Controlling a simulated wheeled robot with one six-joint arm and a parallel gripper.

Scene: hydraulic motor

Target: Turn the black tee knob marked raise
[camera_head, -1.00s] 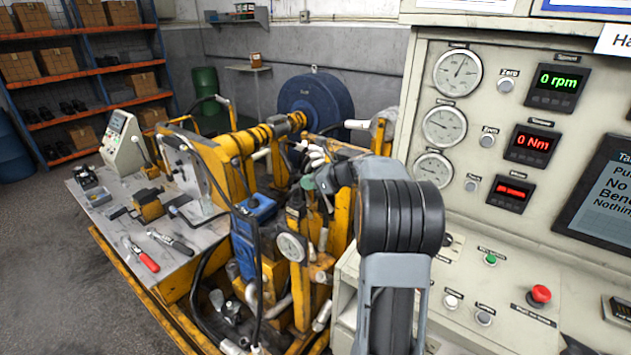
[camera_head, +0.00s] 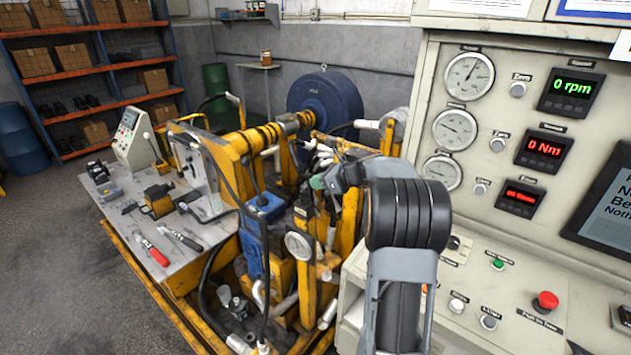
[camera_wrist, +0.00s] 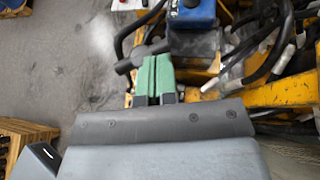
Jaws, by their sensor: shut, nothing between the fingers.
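In the wrist view, my gripper (camera_wrist: 156,62) has green fingers pressed together with nothing between them. A dark bar-shaped part (camera_wrist: 126,68) shows just left of the fingertips, with another dark end to their upper right. It looks like a black tee knob, partly hidden behind the fingers. I cannot tell whether the fingers touch it, and no "raise" marking can be read. In the head view, my gripper (camera_head: 317,183) is small above the yellow rig, its green tips at the left end of my arm. The knob cannot be made out there.
A blue box (camera_head: 264,207) and black hoses crowd the yellow rig around my gripper. The grey control panel (camera_head: 500,210) stands close on the right of my arm. A metal worktable (camera_head: 125,210) with tools is at left. The floor (camera_head: 60,260) beyond it is clear.

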